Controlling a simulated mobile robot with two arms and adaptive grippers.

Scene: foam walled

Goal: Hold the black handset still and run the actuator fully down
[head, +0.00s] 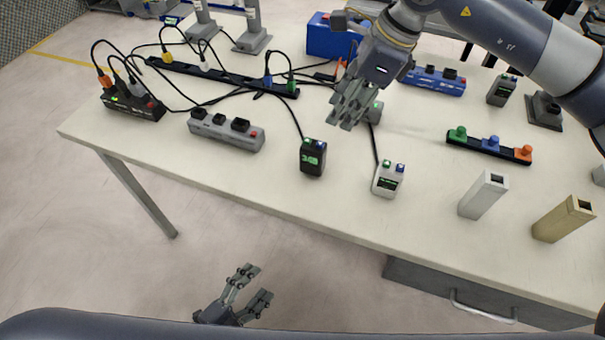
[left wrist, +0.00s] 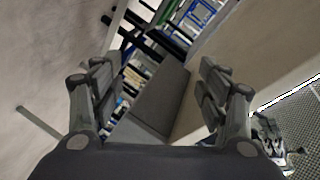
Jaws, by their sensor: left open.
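The black handset (head: 313,157) stands upright near the table's front edge, with a green display and small buttons on top. A cable runs from it toward the back. Two grey columns (head: 252,28) on flat feet stand at the back left; I cannot tell whether one is the actuator. My left gripper (head: 250,284) is open and empty, below and in front of the table, well apart from the handset. Its spread fingers show in the left wrist view (left wrist: 157,88). My right gripper (head: 347,108) hangs over the table, right of and behind the handset; its fingers overlap, hiding their opening.
A white handset (head: 388,180) stands right of the black one. A grey power strip (head: 226,131) lies to its left. Cables cross the back left. White (head: 482,196) and tan (head: 563,219) blocks stand at the front right.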

